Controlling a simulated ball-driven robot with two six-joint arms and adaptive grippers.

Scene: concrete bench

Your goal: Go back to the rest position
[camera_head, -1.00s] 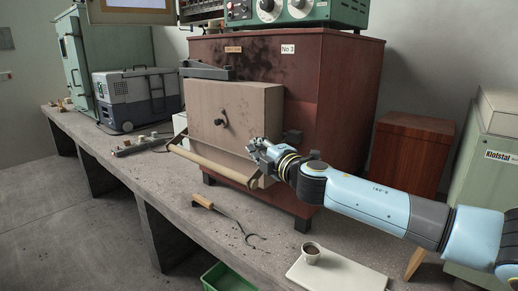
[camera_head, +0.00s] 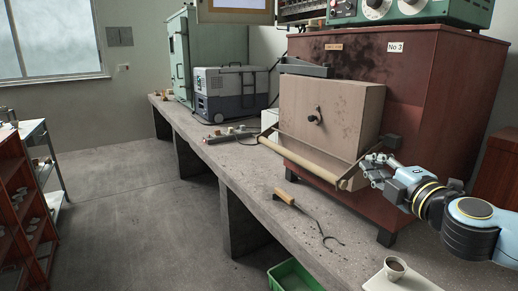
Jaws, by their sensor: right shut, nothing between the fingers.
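My right gripper (camera_head: 374,172) comes in from the right and is shut with nothing in it. Its fingertips are close to the right end of the wooden handle bar (camera_head: 300,162) on the furnace door; I cannot tell whether they touch. The beige door (camera_head: 345,115) stands at the front of the dark red furnace cabinet (camera_head: 437,95) marked No 3. My left gripper is out of view.
A hook tool with a wooden handle (camera_head: 285,196) lies on the concrete bench (camera_head: 240,165). A cup (camera_head: 395,267) stands on a pale board (camera_head: 412,284) at the front right. A green crate (camera_head: 293,277) is below. Open floor lies left.

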